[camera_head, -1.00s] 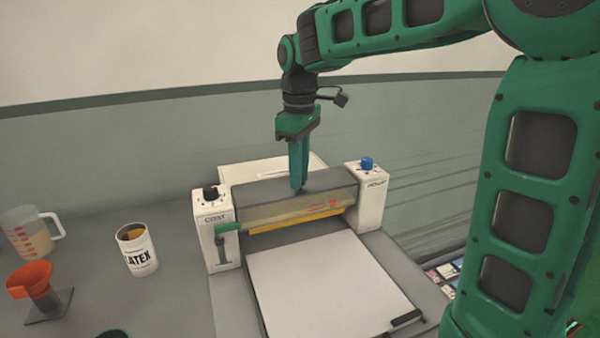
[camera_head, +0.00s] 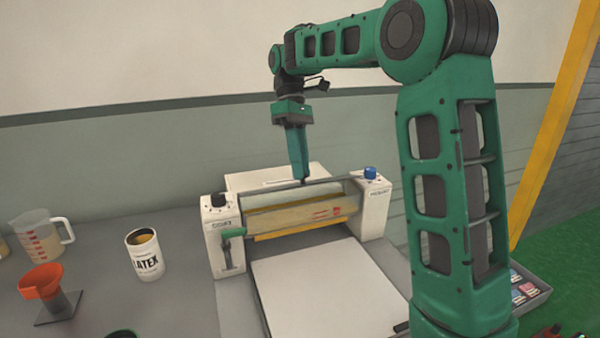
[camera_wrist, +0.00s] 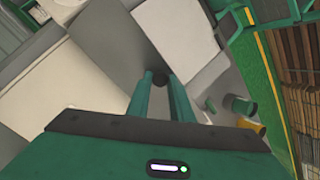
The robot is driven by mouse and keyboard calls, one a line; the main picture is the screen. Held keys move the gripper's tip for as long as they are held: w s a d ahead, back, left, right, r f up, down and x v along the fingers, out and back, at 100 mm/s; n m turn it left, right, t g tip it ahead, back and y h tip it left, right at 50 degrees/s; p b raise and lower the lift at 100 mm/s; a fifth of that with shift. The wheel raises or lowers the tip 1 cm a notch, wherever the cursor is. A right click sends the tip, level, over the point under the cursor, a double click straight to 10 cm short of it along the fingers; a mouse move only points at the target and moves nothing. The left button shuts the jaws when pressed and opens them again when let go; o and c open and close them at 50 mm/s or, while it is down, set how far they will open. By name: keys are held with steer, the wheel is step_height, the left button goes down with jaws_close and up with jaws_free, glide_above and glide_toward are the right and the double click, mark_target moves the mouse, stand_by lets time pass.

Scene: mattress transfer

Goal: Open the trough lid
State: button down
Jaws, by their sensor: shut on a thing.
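The machine with the trough (camera_head: 285,218) stands on the table, between two white end housings. Its grey lid (camera_head: 272,197) is tilted up on the far side, and the trough's inside shows in front of it. My gripper (camera_head: 304,178) points down at the lid's raised upper edge. In the wrist view, my gripper (camera_wrist: 158,84) has its two fingers shut on a small dark knob (camera_wrist: 158,74) on the lid. The lid also shows there as a grey panel (camera_wrist: 112,48). The fingers hide part of the knob.
A blue knob (camera_head: 370,172) tops the right housing, and a green crank handle (camera_head: 233,233) sits on the left one. A white sheet (camera_head: 320,285) lies in front. A latex can (camera_head: 145,258), an orange funnel (camera_head: 41,282) and a measuring jug (camera_head: 40,236) stand left.

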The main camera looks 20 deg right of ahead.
steer(key=shift+w+d+r+g, duration=0.1)
steer(key=shift+w+r+g, duration=0.1)
steer(key=shift+w+g, duration=0.3)
steer(key=c, duration=1.6)
jaws_free()
steer(key=shift+c, duration=0.2)
steer(key=shift+o, duration=0.3)
steer(key=shift+s, duration=0.1)
